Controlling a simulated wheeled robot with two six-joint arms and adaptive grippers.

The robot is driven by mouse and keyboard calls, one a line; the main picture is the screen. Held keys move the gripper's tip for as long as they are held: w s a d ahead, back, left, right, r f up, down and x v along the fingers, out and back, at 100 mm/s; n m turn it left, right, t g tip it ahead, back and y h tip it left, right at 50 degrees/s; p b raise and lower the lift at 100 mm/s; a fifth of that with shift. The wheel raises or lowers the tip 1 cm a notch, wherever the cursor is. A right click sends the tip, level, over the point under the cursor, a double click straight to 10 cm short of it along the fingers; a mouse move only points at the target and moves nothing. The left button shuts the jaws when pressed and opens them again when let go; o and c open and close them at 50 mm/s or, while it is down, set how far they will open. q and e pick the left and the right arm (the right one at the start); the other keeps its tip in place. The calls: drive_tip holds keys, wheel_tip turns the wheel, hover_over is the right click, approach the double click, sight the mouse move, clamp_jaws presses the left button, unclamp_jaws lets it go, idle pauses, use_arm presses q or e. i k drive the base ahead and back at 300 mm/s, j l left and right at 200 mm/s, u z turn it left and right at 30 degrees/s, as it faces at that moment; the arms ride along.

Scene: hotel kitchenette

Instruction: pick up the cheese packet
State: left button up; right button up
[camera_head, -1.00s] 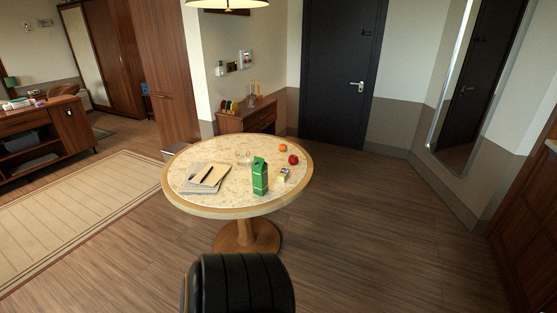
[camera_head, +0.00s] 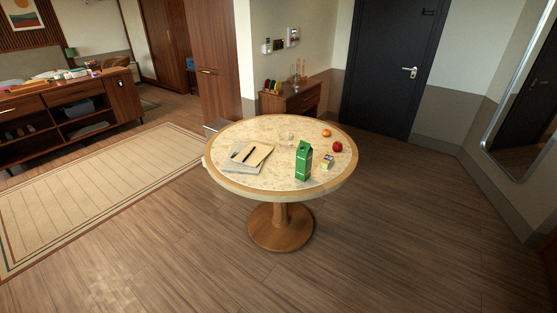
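A small yellow and white packet (camera_head: 327,162), which looks like the cheese packet, lies on the round table (camera_head: 225,182). It is just right of a green carton (camera_head: 303,161) that stands upright, and in front of a red apple (camera_head: 337,147). The packet is small in this view and its label cannot be read. Neither of my grippers shows in the head view.
An orange (camera_head: 326,133), a clear glass (camera_head: 287,137) and papers with a pen (camera_head: 247,155) are also on the table. A low wooden cabinet (camera_head: 292,101) stands behind it. The wooden floor (camera_head: 400,240) in front and right is clear; a rug (camera_head: 95,185) lies left.

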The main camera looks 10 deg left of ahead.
sight(325, 165)
drive_tip(key=u, duration=0.4)
drive_tip(key=i+l+u, duration=0.1)
drive_tip(key=u, duration=0.3)
drive_tip(key=l+u, duration=0.15)
drive_tip(key=u, duration=0.25)
drive_tip(key=i+l+u, duration=0.3)
drive_tip(key=l+u, duration=0.2)
drive_tip(key=l, duration=0.9)
drive_tip(key=l+u, duration=0.5)
drive_tip(key=l, duration=0.95)
